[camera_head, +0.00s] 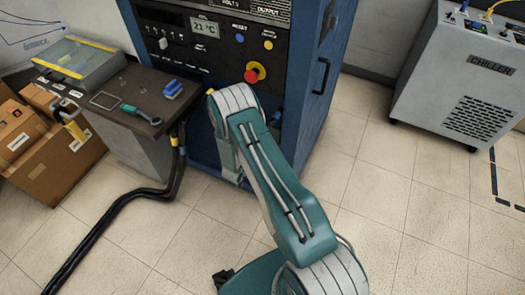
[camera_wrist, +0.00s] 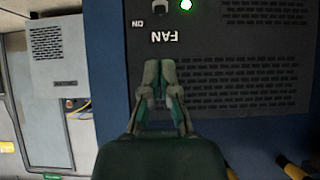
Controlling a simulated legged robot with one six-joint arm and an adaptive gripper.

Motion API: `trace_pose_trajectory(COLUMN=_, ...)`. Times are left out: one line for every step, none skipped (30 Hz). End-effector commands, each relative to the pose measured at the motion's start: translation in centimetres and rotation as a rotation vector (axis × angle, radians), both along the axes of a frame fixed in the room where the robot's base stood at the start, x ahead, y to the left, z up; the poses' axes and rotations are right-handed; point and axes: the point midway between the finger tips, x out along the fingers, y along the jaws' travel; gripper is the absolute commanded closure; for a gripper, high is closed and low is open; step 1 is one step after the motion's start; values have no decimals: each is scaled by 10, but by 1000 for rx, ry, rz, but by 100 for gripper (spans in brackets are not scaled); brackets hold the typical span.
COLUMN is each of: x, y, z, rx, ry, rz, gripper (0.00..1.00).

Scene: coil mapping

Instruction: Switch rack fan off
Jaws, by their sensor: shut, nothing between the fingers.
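The blue rack (camera_head: 300,90) stands at the top middle of the head view, with a dark front panel, a display and a red knob. In the wrist view its lower panel (camera_wrist: 225,60) appears upside down, with the label FAN and a small ON mark. The fan switch (camera_wrist: 157,5) is at the top edge, partly cut off. A green light (camera_wrist: 186,4) beside it is lit. My gripper (camera_wrist: 160,68) is shut and empty, in front of the panel below the FAN label in the picture. In the head view my arm hides the gripper.
A side table (camera_head: 135,82) with a green-handled tool and a blue item stands left of the rack. Black cables (camera_head: 110,220) run along the floor. Cardboard boxes (camera_head: 35,140) sit at the left. The chiller (camera_head: 465,80) stands at the right, with clear floor between.

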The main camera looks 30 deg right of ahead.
Motion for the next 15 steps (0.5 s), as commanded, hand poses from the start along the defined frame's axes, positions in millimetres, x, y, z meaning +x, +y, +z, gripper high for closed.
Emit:
trace_pose_trajectory(x=0, y=0, z=0, rx=0, ry=0, rz=1, gripper=100)
trace_pose_trajectory(x=1, y=0, z=0, rx=0, ry=0, rz=1, gripper=100)
trace_pose_trajectory(x=0, y=0, z=1, rx=0, ry=0, rz=1, gripper=100)
trace_pose_trajectory(x=1, y=0, z=1, rx=0, ry=0, rz=1, gripper=100)
trace_pose_trajectory(x=1, y=0, z=0, rx=0, ry=0, rz=1, gripper=100)
trace_pose_trajectory(x=1, y=0, z=0, rx=0, ry=0, rz=1, gripper=100)
trace_pose_trajectory(x=1, y=-1, z=0, rx=1, ry=-1, rz=0, gripper=100)
trace_pose_trajectory(x=2, y=-2, z=-1, rx=2, ry=0, rz=0, gripper=100)
trace_pose_trajectory(x=4, y=-4, z=-3, rx=1, ry=-2, rz=0, gripper=100)
trace_pose_trajectory(x=5, y=-6, z=-5, rx=1, ry=-2, rz=0, gripper=100)
trace_pose_trajectory(x=7, y=-8, z=-8, rx=1, ry=-2, rz=-2, gripper=100)
trace_pose_trajectory(x=9, y=-12, z=-12, rx=2, ry=-1, rz=-3, gripper=100)
trace_pose_trajectory(x=12, y=-15, z=-15, rx=1, ry=0, rz=-2, gripper=100)
trace_pose_trajectory(x=14, y=-19, z=-19, rx=2, ry=-1, rz=-1, gripper=100)
trace_pose_trajectory(x=18, y=-23, z=-24, rx=2, ry=0, rz=-2, gripper=100)
